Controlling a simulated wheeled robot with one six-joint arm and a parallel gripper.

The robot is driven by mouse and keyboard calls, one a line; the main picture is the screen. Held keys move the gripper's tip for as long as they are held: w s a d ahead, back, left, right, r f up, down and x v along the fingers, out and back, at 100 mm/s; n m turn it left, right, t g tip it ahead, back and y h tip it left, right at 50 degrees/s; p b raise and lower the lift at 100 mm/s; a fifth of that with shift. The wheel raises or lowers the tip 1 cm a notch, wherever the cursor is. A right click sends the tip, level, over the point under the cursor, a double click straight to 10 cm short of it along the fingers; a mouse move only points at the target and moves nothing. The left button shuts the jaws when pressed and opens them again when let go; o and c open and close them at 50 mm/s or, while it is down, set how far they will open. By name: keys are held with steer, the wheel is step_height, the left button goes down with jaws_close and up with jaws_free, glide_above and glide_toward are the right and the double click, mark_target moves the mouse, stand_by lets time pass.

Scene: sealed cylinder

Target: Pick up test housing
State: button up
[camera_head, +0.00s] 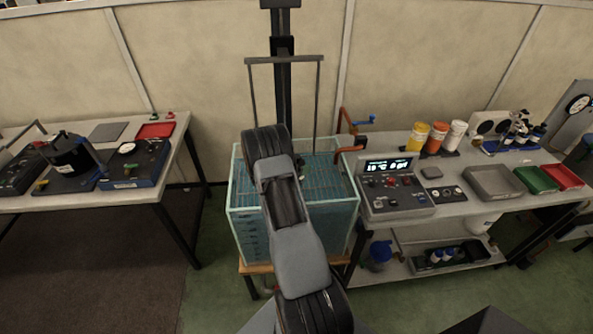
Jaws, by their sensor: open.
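A black cylinder (72,155), which looks like the test housing, stands upright on a dark base plate with a yellow part at its front left. It is on the left bench (120,192). My grey and black arm rises from the bottom centre, across the front of a glass water tank (247,215). My gripper does not show, and no part of the arm that I can make out touches the cylinder.
A gauge box (135,162) stands close right of the cylinder. A red tray (155,130) lies behind. The right bench holds a control panel (395,190), bottles and trays (492,182). Open floor (100,270) lies in front of the left bench.

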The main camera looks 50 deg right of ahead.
steer(key=c, duration=1.4)
